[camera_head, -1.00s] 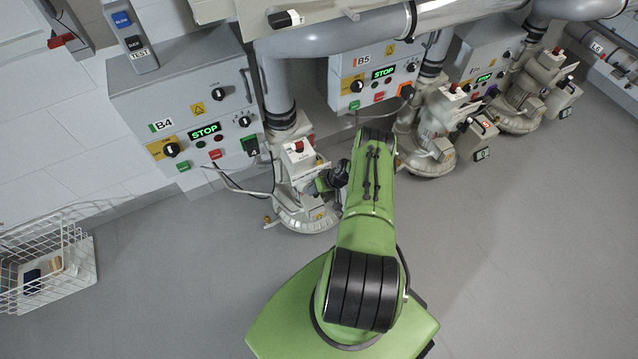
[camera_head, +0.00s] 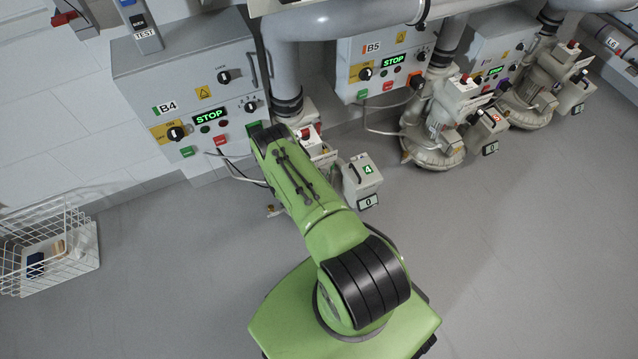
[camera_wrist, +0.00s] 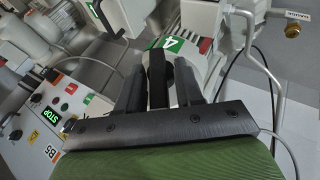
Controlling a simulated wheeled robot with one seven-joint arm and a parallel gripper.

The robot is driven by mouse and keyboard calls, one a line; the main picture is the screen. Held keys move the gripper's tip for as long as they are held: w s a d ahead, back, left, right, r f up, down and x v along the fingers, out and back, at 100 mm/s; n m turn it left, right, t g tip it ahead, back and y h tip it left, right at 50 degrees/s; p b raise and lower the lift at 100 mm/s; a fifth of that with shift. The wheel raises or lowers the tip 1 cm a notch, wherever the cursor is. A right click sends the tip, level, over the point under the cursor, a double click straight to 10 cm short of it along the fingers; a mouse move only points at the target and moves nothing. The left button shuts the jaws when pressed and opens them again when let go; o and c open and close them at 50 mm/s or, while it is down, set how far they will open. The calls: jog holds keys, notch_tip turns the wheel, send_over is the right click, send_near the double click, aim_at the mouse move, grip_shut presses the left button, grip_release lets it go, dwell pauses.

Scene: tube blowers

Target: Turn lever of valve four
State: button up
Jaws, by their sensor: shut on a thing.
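The valve four box (camera_head: 376,187) is light grey, with a green 4 label and a small display reading 0. It stands just right of my arm in the head view. In the wrist view, a green 4 label (camera_wrist: 172,42) sits beyond a black lever (camera_wrist: 157,80). My gripper (camera_wrist: 160,70) has its two dark fingers on either side of this lever, shut on it. The lever's lower end is hidden behind the gripper's front edge. In the head view my arm hides the gripper, and the lever's angle is hard to tell.
Control box B4 (camera_head: 178,80) is at left and B5 (camera_head: 362,52) right of it; both show STOP. A blower (camera_head: 434,150) stands to the right. A grey pipe (camera_head: 345,22) runs above. A white wire basket (camera_head: 80,262) is at lower left. The floor at right is clear.

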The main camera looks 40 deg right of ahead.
jog(key=shift+a+f+n+h+b, duration=0.2)
jog(key=shift+f+n+h+b, duration=0.1)
jog(key=shift+h+b, duration=0.9)
jog(key=shift+b, duration=0.3)
jog(key=o, duration=0.7)
jog(key=p+v, duration=0.2)
jog(key=v, duration=0.6)
jog(key=p+v, duration=0.3)
jog(key=v, duration=0.4)
jog(key=shift+w+a+r+p, duration=0.15)
jog(key=shift+a+r+p, duration=0.15)
jog(key=shift+r, duration=0.1)
